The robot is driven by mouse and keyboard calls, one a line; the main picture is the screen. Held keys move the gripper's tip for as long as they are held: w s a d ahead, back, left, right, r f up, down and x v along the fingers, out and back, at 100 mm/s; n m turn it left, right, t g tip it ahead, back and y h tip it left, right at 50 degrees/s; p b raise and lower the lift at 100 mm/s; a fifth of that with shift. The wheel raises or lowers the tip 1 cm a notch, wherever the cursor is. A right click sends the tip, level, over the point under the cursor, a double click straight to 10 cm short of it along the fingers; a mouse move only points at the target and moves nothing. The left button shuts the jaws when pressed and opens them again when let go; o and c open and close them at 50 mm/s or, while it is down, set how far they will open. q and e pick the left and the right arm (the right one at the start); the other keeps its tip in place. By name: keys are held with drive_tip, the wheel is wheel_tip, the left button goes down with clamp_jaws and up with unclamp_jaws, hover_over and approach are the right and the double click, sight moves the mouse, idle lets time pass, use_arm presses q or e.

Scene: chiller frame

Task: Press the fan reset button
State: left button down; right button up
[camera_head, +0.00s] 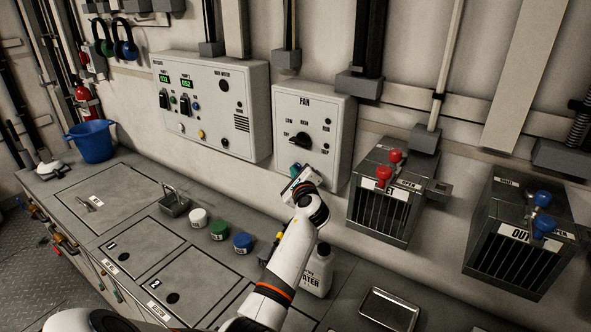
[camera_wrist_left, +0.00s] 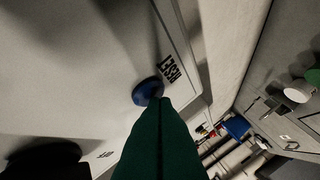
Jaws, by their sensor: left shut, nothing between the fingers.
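The fan panel (camera_head: 323,108) is a pale grey box on the wall marked FAN, with a black rotary knob (camera_head: 318,139). In the left wrist view, a round blue button (camera_wrist_left: 147,91) sits on the panel beside the word RESET. My left gripper (camera_head: 295,170) is at the lower left part of the panel. Its green fingers (camera_wrist_left: 164,102) are shut and empty, their tips overlapping the button's edge in the wrist view. I cannot tell whether they touch it. In the head view the gripper hides the button. My right gripper is not in view.
A second control panel (camera_head: 203,104) is left of the fan panel. The inlet box (camera_head: 381,217) with red valves stands close on the right.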

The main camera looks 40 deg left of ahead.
use_arm(q)
drive_tip(key=shift+s+d+p, duration=0.15)
drive_tip(key=shift+s+p, duration=0.6)
drive_tip(key=shift+s, duration=0.1)
drive_tip(key=s+p, duration=0.2)
drive_tip(key=s, duration=0.1)
drive_tip(key=s+p, duration=0.1)
drive_tip(key=s, duration=0.1)
drive_tip(key=shift+d, duration=0.25)
idle(0.7)
